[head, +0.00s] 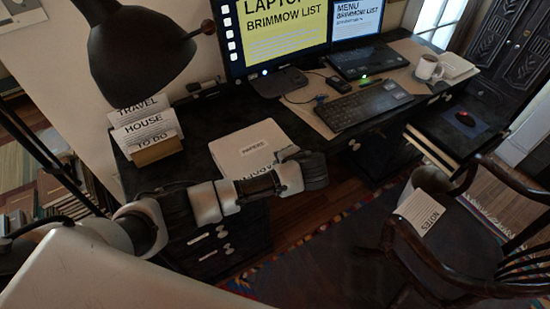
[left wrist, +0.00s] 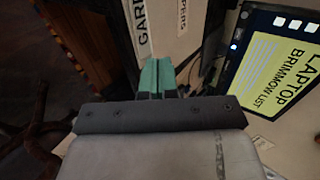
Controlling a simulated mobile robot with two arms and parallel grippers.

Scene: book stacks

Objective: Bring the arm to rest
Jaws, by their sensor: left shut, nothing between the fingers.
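My left arm comes in from the left in the head view, and its gripper end (head: 308,168) is at the desk's front edge, over the near right corner of a white labelled box. In the left wrist view the two teal fingers of my left gripper (left wrist: 156,76) are together, with nothing between them. In the head view the fingertips are too small to make out. My right gripper is in neither view.
The dark desk (head: 200,115) holds a lamp (head: 135,55), a card holder (head: 155,150), the white box (head: 250,140), a monitor (head: 280,35), a keyboard (head: 362,105) and a mug (head: 428,68). A wooden chair (head: 470,260) stands at right. Floor shows between desk and chair.

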